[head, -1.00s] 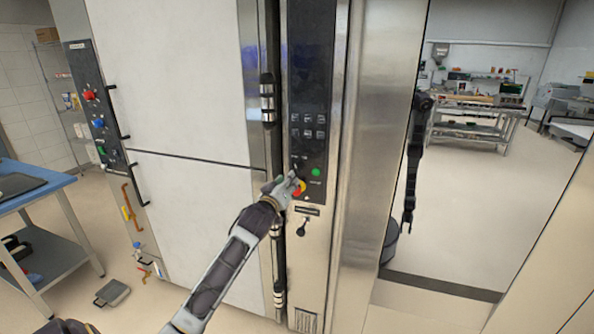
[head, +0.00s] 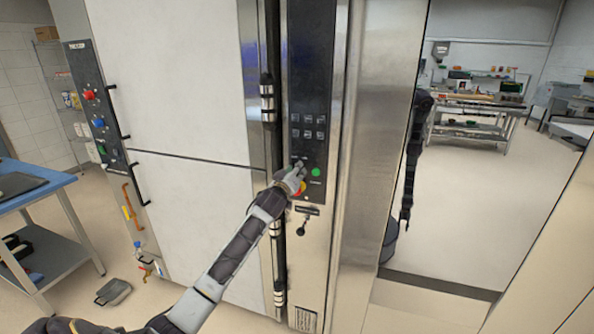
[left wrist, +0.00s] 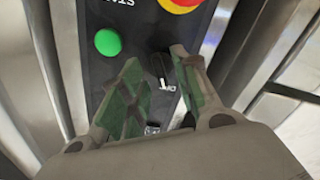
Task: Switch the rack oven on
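The rack oven's black control panel (head: 309,70) is on the steel front post. It has a round green button (head: 316,172) and a red and yellow stop button (head: 300,190). Both also show in the left wrist view, the green button (left wrist: 108,42) at upper left and the stop button (left wrist: 182,4) at the top edge. My left gripper (head: 298,168) is at the panel, just left of the green button. In the left wrist view its fingers (left wrist: 156,68) are apart, with a small black switch (left wrist: 160,68) between them. I cannot tell whether they touch it. My right gripper is not seen.
A dark key-like switch (head: 302,228) sits below the stop button. A large white oven door (head: 180,90) is to the left. A blue-topped table (head: 25,190) stands at far left.

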